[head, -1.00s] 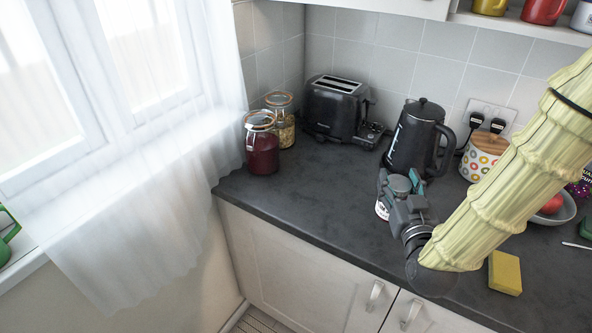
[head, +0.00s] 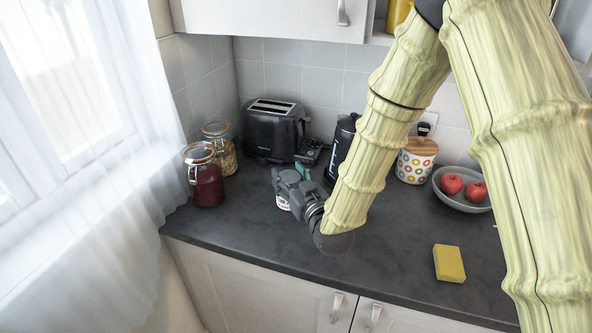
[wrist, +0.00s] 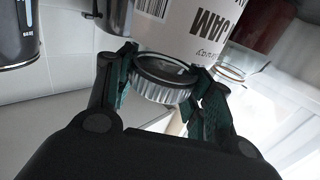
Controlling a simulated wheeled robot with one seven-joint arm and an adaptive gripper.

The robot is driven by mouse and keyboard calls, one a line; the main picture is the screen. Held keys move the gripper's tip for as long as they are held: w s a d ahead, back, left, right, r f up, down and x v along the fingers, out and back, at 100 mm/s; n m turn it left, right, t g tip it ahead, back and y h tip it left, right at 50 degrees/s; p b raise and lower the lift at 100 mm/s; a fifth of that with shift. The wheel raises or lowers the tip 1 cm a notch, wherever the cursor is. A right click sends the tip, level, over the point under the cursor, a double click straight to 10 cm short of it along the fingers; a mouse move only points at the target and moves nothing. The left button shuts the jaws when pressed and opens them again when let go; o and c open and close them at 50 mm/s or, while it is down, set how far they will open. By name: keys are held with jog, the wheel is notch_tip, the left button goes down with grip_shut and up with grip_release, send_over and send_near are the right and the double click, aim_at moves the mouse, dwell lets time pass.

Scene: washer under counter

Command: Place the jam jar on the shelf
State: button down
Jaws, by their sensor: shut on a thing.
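The jam jar (head: 283,203) is white-labelled and mostly hidden behind my gripper in the head view. In the wrist view, the jam jar (wrist: 190,35) shows its JAM lettering upside down and a ribbed metal lid. My gripper (head: 291,181) is shut on the jar at its lid end; in the wrist view the gripper's fingers (wrist: 165,78) flank the lid. I cannot tell whether the jar touches the counter. The shelf (head: 380,38) shows only partly at the top, with a yellow mug (head: 398,14) on it; my arm hides much of it.
Red (head: 206,185) and pasta-filled (head: 221,150) glass jars stand left, near the toaster (head: 272,130). The black kettle (head: 341,145) is partly behind my arm. A spotted canister (head: 415,162), fruit bowl (head: 463,190) and sponge (head: 449,263) are right. The front-left counter is clear.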

jog(key=w+f+p, duration=0.1)
jog(key=w, duration=0.1)
jog(key=w+d+f+p, duration=0.1)
jog(key=w, duration=0.1)
jog(key=w+d+f+p, duration=0.1)
jog(key=w+f, duration=0.1)
jog(key=w, duration=0.1)
jog(key=shift+p, duration=0.35)
jog(key=shift+f, duration=0.25)
jog(key=c, duration=0.6)
grip_release()
jog(key=shift+s, duration=0.1)
jog(key=shift+r, duration=0.1)
